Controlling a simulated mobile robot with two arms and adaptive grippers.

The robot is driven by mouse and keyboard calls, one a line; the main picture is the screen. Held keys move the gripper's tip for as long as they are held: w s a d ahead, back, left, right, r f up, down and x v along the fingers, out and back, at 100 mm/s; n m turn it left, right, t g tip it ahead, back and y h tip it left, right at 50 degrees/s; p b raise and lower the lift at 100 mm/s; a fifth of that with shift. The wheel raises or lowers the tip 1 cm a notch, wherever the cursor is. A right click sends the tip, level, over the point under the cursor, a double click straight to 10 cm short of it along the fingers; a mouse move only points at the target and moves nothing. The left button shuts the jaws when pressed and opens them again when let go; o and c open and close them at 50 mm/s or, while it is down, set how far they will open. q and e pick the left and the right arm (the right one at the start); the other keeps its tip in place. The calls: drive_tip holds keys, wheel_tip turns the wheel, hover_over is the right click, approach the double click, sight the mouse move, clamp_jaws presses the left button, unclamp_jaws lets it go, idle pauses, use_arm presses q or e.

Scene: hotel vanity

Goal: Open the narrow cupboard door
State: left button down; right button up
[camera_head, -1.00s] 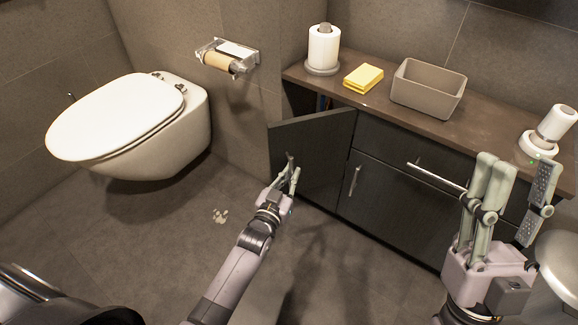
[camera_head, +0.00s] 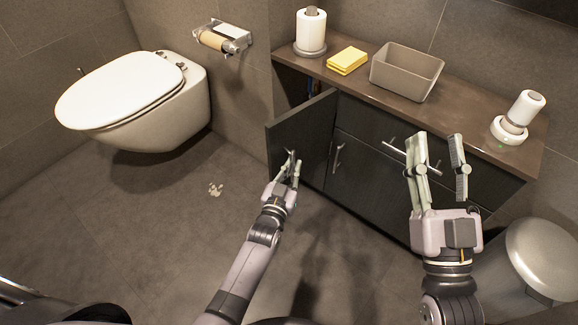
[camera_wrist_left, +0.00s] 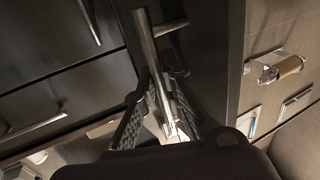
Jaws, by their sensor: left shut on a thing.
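The narrow cupboard door (camera_head: 308,140) is dark and stands swung out from the vanity at its left end, with part of the inside showing behind it. My left gripper (camera_head: 291,165) is shut on the door's bar handle (camera_head: 289,158). In the left wrist view the metal handle (camera_wrist_left: 146,50) runs down between the two fingers of my left gripper (camera_wrist_left: 160,110). My right gripper (camera_head: 437,160) is open and empty in front of the drawer front, its two fingers apart.
The vanity top (camera_head: 460,125) carries a paper roll holder (camera_head: 310,32), yellow sponges (camera_head: 347,60), a grey bin (camera_head: 407,72) and a white device (camera_head: 518,115). A toilet (camera_head: 140,100) stands left. A metal trash can (camera_head: 540,255) stands right. Floor between is mostly clear.

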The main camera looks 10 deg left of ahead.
use_arm(q)
drive_tip(key=shift+d, duration=0.1)
drive_tip(key=c, duration=1.7)
unclamp_jaws()
drive_tip(key=s+a, duration=0.1)
drive_tip(key=s, duration=1.1)
drive_tip(key=shift+a, duration=0.1)
